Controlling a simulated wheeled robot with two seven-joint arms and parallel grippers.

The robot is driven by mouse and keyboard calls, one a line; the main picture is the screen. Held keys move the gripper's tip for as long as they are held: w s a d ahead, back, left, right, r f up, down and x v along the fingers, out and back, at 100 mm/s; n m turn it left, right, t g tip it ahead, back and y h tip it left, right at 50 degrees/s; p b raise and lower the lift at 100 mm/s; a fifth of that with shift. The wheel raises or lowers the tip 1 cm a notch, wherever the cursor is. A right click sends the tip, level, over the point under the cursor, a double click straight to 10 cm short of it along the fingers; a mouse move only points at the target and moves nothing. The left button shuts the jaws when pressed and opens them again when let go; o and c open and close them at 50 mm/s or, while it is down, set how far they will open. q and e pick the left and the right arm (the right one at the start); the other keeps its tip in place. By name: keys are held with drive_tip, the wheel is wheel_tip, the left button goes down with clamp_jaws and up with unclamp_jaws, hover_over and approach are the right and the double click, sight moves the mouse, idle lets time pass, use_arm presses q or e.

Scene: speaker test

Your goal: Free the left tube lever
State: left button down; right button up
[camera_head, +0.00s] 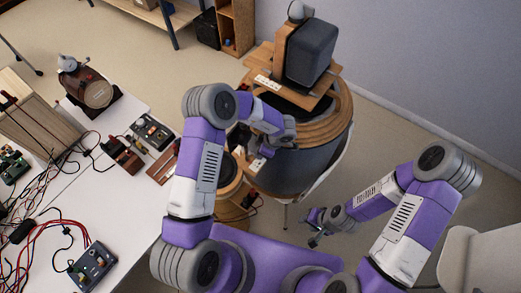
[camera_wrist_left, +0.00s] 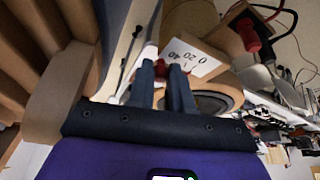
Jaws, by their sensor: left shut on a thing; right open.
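My left gripper (camera_wrist_left: 166,78) is shut on a small red piece (camera_wrist_left: 161,68), which looks like the left tube lever. It is mostly hidden between and behind the fingers. A white label marked 0, 20, 40 (camera_wrist_left: 190,58) is just beyond the fingertips. In the head view my left arm reaches to the front of the round wooden-rimmed apparatus (camera_head: 335,125), and its gripper is partly hidden by the arm. My right gripper (camera_head: 315,228) is open and empty, in front of the apparatus and apart from it.
A dark grey speaker box (camera_head: 310,53) stands on a wooden board on top of the apparatus. A white table (camera_head: 110,215) on the left holds cables, small circuit boxes (camera_head: 92,268) and a round wooden device (camera_head: 86,88). A grey wall is behind.

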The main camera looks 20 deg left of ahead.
use_arm(q)
drive_tip(key=c, duration=1.3)
unclamp_jaws()
drive_tip(key=shift+r, duration=0.15)
drive_tip(key=v, duration=0.7)
drive_tip(key=shift+d+r, duration=0.15)
drive_tip(key=shift+d, duration=0.05)
